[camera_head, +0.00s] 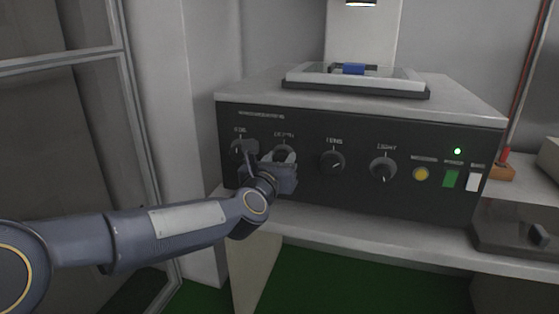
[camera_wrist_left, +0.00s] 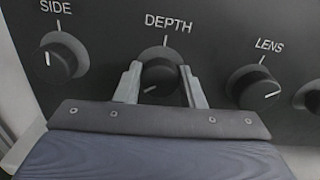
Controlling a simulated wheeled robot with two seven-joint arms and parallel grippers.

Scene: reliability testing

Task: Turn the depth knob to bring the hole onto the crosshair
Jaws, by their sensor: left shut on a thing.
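The round black depth knob (camera_wrist_left: 160,75) sits under the label DEPTH on the dark front panel. In the left wrist view its white pointer mark points down and a little left. My left gripper (camera_wrist_left: 160,80) has one finger on each side of this knob and is shut on it. In the head view the gripper (camera_head: 268,160) and wrist cover part of the depth knob (camera_head: 284,151). No hole or crosshair can be made out in either view. My right gripper is not in view.
The side knob (camera_wrist_left: 60,58) is left of the depth knob and the lens knob (camera_wrist_left: 255,88) is right. A blue piece (camera_head: 353,69) lies on the stage on top.

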